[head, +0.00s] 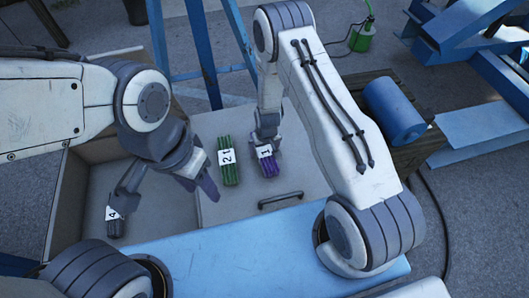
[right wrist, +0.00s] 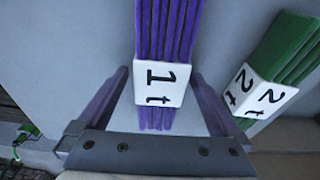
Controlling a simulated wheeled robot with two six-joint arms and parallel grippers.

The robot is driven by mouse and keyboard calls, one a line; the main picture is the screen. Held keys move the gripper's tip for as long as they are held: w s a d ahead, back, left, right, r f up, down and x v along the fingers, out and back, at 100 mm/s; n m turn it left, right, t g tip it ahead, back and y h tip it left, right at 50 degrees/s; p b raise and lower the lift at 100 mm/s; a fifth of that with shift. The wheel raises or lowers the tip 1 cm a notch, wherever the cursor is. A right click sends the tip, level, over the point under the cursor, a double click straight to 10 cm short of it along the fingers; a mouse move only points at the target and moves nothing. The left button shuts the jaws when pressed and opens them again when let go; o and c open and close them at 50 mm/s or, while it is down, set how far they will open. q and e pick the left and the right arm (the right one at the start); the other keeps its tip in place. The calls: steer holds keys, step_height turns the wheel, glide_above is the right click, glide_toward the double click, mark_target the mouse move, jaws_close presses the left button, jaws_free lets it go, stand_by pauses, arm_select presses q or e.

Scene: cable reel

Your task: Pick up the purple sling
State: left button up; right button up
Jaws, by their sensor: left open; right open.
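The purple sling (head: 270,169) lies on the grey panel, a short bundle with a white tag marked 1. In the right wrist view the purple sling (right wrist: 167,30) shows large, its tag reading 1 t. My right gripper (head: 267,146) is open over the sling's far end. In the right wrist view its fingers (right wrist: 160,105) stand apart, one on each side of the sling and tag, with clear gaps; whether they reach down to its height I cannot tell. My left gripper (head: 166,197) is open and empty, to the left over the box.
A green sling (head: 230,172) tagged 2 lies just left of the purple one. A grey sling (head: 114,229) tagged 4 lies in the box's left part. A black handle (head: 281,200) lies in front. A blue roll (head: 394,110) sits on a dark wooden stand at right.

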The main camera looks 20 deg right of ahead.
jaws_close()
stand_by(0.3)
